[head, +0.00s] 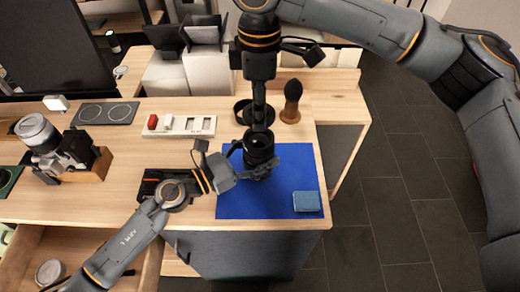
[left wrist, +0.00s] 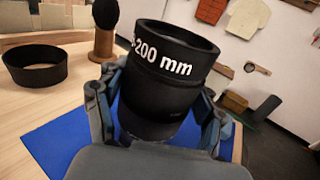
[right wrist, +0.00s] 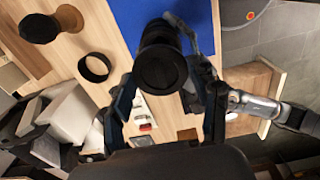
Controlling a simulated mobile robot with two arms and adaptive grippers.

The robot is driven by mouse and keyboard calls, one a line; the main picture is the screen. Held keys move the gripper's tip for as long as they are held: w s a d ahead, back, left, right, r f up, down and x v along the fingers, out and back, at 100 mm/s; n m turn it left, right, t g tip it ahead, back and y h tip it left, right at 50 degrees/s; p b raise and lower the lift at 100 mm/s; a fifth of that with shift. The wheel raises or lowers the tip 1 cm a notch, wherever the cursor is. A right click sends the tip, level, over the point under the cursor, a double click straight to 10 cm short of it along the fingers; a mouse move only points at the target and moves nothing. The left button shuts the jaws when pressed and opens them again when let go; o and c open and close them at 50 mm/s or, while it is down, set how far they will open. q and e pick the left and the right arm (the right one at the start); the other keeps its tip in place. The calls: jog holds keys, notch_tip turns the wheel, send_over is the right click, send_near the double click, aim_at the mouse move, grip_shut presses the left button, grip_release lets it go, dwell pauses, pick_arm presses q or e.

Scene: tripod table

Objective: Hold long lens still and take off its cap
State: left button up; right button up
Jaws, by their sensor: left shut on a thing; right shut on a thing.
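The long lens (head: 258,152) is black and stands upright over the blue mat. My left gripper (head: 254,171) is shut around its lower body. In the left wrist view the lens (left wrist: 165,80) shows white "200 mm" lettering and a dark round front end, with no right fingers around it. My right gripper (head: 258,127) points down just above the lens. In the right wrist view a round black cap (right wrist: 162,69) sits between my right fingers, in line with the lens behind it. Any gap between cap and lens is hard to judge.
A blue mat (head: 230,205) carries a small blue box (head: 306,201). A black ring (left wrist: 35,68) and a dark-topped wooden brush (head: 291,102) stand behind the lens. A camera (head: 55,148) on a wooden block is at left. An open drawer (head: 80,245) is at the front.

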pick_arm(q)
jog(key=o, duration=1.8)
jog(key=v, duration=1.2)
jog(key=shift+a, duration=0.1)
